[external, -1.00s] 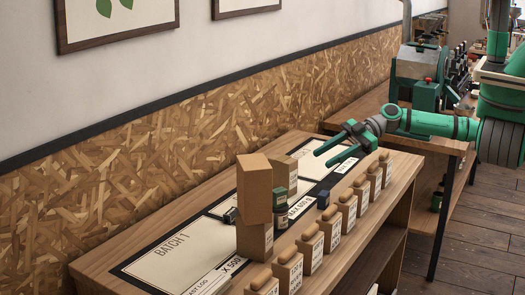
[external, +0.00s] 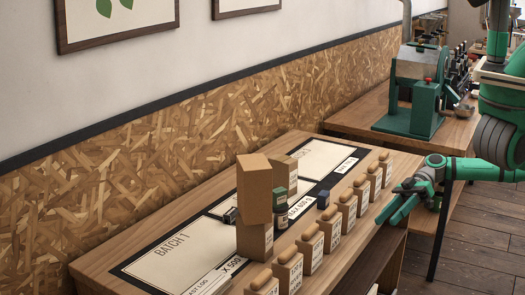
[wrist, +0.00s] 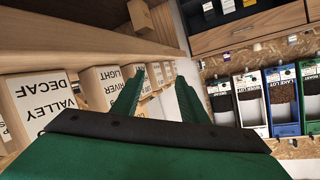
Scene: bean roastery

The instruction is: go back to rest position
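My gripper (external: 391,206) is at the right of the external view, past the front edge of the table (external: 350,250) and near the far end of a row of blocks. Its two green fingers are spread with nothing between them. In the wrist view the fingers (wrist: 161,82) are apart and empty, beside labelled blocks. My arm is folded back toward my body at the right edge, with part of it out of frame.
Several labelled blocks with brown tops (external: 310,243) line the table's front edge, close to my gripper. Stacked cardboard boxes (external: 254,190) stand on the table. A green roaster (external: 425,105) is on the far table. The wrist view shows bean bins (wrist: 285,100) at right.

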